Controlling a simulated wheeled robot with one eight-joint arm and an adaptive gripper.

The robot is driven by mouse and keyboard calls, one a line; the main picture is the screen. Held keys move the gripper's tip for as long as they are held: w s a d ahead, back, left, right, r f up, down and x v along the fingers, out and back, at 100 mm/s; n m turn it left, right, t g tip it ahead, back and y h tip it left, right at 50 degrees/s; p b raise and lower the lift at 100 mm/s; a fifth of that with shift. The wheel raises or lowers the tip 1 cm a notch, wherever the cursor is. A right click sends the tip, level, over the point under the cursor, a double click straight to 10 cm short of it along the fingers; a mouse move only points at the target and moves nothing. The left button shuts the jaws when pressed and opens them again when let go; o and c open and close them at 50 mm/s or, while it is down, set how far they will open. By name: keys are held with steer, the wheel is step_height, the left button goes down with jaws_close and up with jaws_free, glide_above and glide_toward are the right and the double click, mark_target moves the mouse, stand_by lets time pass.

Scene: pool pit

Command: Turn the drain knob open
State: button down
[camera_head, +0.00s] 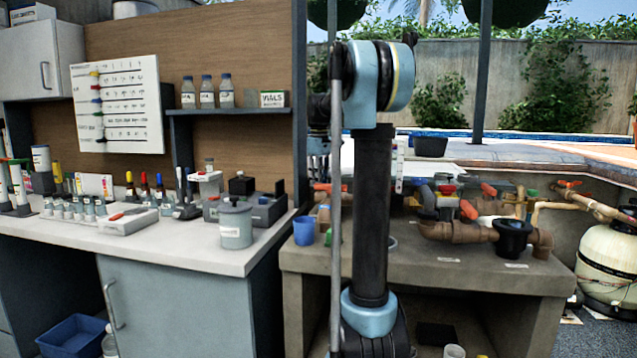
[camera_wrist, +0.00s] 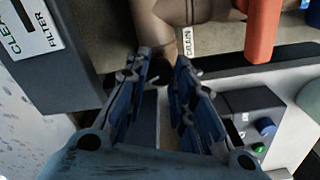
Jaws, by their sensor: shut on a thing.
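In the wrist view, my gripper (camera_wrist: 161,72) has its two blue fingers closed in on a thing at their tips. The fingers mostly hide that thing, and I take it to be the drain knob from where it sits. A brown pipe (camera_wrist: 158,25) ends right at the fingertips. A small white label (camera_wrist: 187,41), seen turned and hard to read, lies just right of the fingertips. In the head view, my upright arm hides the gripper and the knob, so the knob's angle cannot be told.
An orange handle (camera_wrist: 262,30) stands right of the fingers. A grey box with blue and green buttons (camera_wrist: 252,120) is at lower right. A "CLEAN FILTER" sign (camera_wrist: 32,28) is at left. In the head view, brown pipes (camera_head: 455,231) and a blue cup (camera_head: 304,230) stand on the concrete bench (camera_head: 430,272).

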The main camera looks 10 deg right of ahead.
steer(key=shift+w, duration=0.15)
stand_by(0.4)
steer(key=c, duration=1.3)
jaws_free()
step_height(320, 180, up, 12)
steer(key=shift+f, duration=0.1)
